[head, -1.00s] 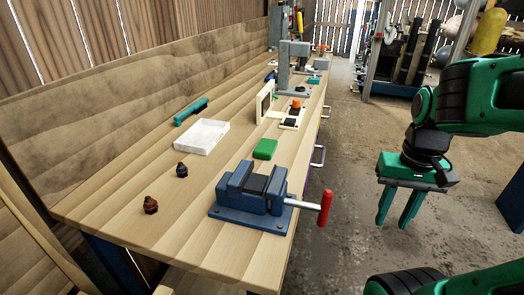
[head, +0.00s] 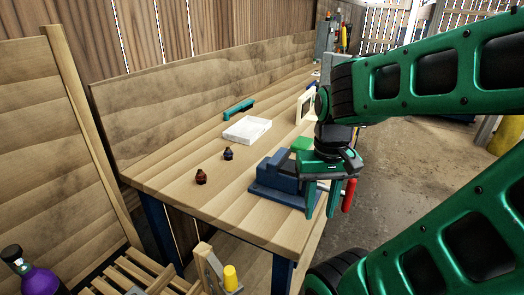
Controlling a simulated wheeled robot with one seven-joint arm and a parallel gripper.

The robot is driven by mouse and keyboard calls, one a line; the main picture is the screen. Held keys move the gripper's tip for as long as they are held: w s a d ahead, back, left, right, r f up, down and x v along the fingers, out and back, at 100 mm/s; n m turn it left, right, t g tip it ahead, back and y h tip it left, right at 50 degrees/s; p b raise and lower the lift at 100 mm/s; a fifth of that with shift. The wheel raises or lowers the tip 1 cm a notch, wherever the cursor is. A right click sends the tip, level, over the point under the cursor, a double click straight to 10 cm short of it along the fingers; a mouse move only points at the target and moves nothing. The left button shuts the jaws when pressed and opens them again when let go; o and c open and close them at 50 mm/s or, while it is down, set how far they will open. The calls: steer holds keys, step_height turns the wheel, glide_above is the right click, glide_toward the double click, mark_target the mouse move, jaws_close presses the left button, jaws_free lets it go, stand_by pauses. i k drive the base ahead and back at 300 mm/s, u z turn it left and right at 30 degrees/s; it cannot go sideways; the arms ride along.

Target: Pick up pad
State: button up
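A small green block (head: 302,143), which may be the pad, lies on the workbench (head: 190,190) behind the blue vise (head: 278,178). My arm and gripper hide part of it. A flat white rectangular object (head: 246,131) lies further left; I cannot tell which of the two is the pad. My gripper (head: 321,203) points down in front of the vise's right end, near the bench's front edge. Its two green fingers are apart with nothing between them. It hides part of the vise.
The vise's red handle (head: 349,195) sticks out close to the right of my gripper. Two small dark bottle-like items (head: 228,153) (head: 201,177) stand on the left part of the bench. A teal tool (head: 238,108) lies by the backboard. The bench's near left corner is clear.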

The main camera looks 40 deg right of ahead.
mark_target(302, 142)
steer(key=u, duration=1)
steer(key=k, duration=1.75)
steer(key=z, duration=1.25)
steer(key=i, duration=1.65)
